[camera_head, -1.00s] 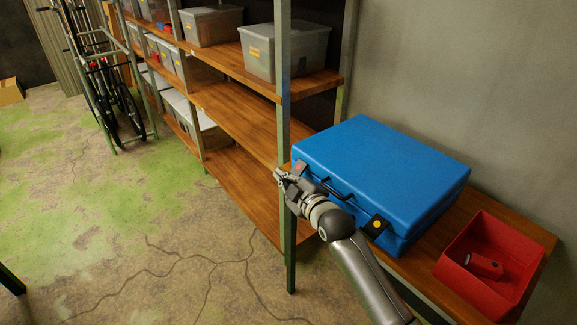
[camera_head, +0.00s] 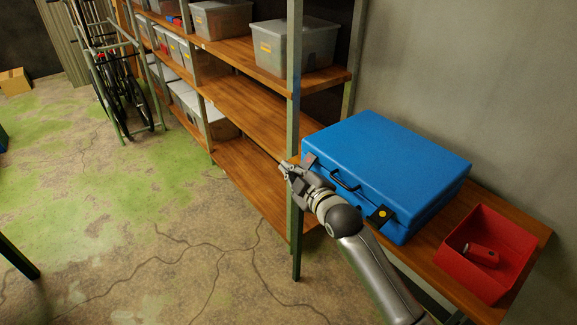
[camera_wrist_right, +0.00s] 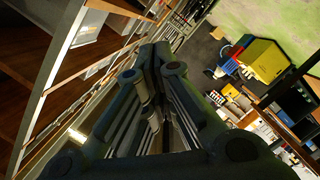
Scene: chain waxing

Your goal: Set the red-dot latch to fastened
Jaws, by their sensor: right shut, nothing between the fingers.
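A blue case (camera_head: 385,165) lies shut on the wooden shelf board at the right.
A red bin (camera_head: 457,268) with a red object (camera_head: 483,255) inside stands right of the case. A green shelf post (camera_head: 294,90) rises close to my right gripper. Shelves with clear boxes (camera_head: 295,47) are behind. The floor at left is mostly clear.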

